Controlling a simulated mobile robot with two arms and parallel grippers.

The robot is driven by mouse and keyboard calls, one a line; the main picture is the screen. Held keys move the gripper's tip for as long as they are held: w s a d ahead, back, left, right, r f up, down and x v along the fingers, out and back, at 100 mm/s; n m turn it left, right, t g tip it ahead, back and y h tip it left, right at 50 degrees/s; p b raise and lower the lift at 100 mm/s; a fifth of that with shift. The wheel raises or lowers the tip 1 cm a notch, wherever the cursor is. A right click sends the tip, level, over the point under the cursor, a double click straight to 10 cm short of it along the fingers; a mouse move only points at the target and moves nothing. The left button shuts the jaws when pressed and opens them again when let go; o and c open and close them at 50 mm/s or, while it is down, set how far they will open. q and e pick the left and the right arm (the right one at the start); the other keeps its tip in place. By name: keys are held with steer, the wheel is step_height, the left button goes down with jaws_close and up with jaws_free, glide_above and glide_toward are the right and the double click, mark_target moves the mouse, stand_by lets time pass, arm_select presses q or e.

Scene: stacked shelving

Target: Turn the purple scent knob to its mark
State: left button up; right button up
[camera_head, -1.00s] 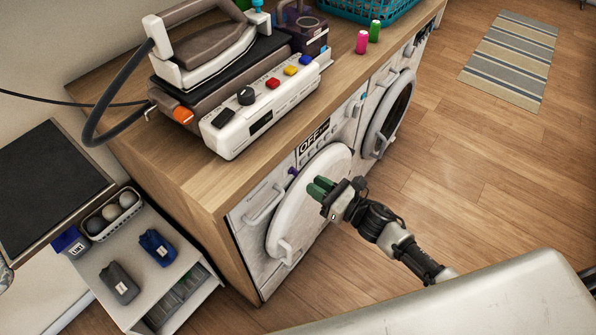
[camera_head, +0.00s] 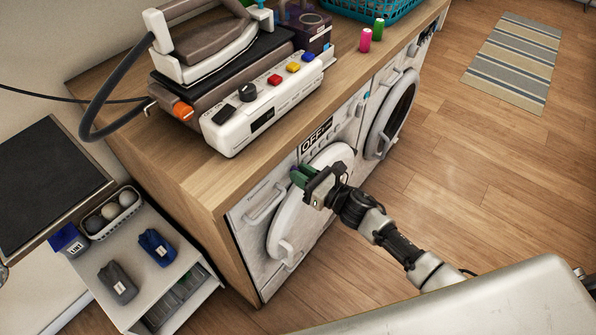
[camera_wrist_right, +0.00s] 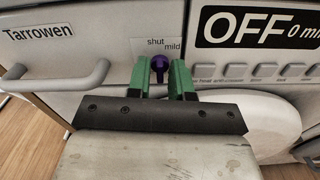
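The purple scent knob (camera_wrist_right: 158,61) shows in the right wrist view, on the white front panel under the printed words "shut" and "mild". My right gripper (camera_wrist_right: 163,72) has its two green fingers apart, one on each side of the knob. I cannot tell whether the fingers touch it. In the head view my right gripper (camera_head: 299,178) is at the upper left of the round washer door (camera_head: 300,222), and it hides the knob there. My left gripper is not in view.
A drawer handle (camera_wrist_right: 62,80) labelled "Tarrowen" is left of the knob. An "OFF" display (camera_wrist_right: 262,28) with buttons is to the right. An iron on its station (camera_head: 215,60) stands on the wooden counter above. A striped mat (camera_head: 513,62) lies on the floor.

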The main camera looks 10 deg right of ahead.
steer(key=shift+m, duration=0.7)
steer(key=shift+m+p, duration=0.3)
steer(key=shift+m, duration=0.7)
steer(key=shift+r+m+p, duration=0.1)
steer(key=shift+m+p, duration=0.25)
steer(key=shift+m, duration=1.25)
